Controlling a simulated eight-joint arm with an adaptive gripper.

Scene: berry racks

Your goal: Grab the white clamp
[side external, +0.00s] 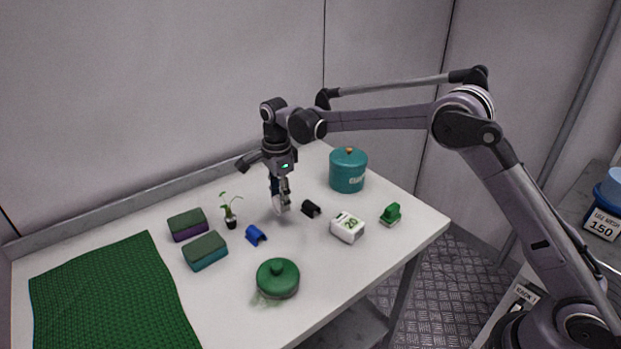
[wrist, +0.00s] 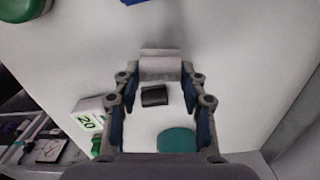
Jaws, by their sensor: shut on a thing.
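The white clamp (wrist: 160,67) is a pale, curved piece between my fingertips in the wrist view. It also shows in the side view (side external: 281,207), below my fingers, partly hidden by them. My gripper (side external: 281,198) points down over the back middle of the table and is shut on the clamp; in the wrist view the fingers (wrist: 160,78) press on its two ends. I cannot tell whether the clamp touches the table.
A black clamp (side external: 311,209) lies just right of my gripper, a blue clamp (side external: 256,235) front left.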

